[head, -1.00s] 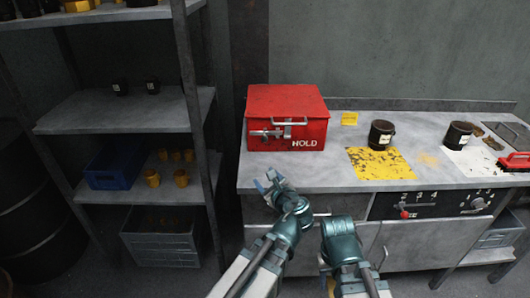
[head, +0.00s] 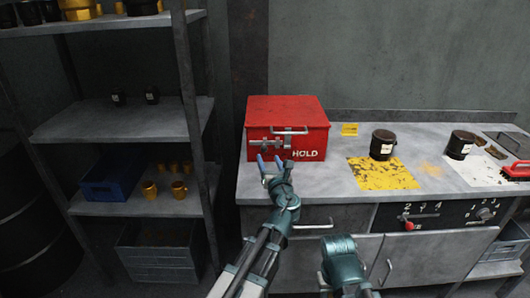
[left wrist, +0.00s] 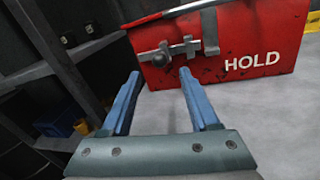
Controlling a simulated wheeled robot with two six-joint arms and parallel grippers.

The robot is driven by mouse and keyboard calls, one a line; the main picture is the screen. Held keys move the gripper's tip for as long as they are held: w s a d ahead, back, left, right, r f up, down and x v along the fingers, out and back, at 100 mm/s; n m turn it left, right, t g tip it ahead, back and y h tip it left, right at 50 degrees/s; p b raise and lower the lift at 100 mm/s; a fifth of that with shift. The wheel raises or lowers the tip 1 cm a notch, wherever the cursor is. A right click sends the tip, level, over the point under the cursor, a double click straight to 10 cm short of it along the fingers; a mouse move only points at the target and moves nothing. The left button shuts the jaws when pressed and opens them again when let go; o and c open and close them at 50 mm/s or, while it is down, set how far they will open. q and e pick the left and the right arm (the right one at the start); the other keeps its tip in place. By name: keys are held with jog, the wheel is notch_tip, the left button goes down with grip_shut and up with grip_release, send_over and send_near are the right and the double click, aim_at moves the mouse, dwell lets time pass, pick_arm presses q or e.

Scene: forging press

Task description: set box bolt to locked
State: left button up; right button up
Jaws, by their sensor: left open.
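The red box (head: 312,115) marked HOLD stands on the left end of the grey bench, lid down, with a handle on its front. Its grey metal bolt (head: 260,144) runs sideways across the front, beside an upright hasp. My left gripper (head: 270,163) is open and empty, just in front of the bolt's left part. In the left wrist view its blue fingers (left wrist: 162,98) point at the box front, apart from the bolt. My right gripper's fingers are not seen.
The grey bench (head: 320,185) has bare room before the box. A metal shelf unit (head: 130,130) stands close on the left.

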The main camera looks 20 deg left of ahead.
aim_at(265, 151)
pick_arm(q)
jog(key=x, duration=0.6)
jog(key=shift+w+a, duration=0.1)
grip_shut()
dwell(1.3)
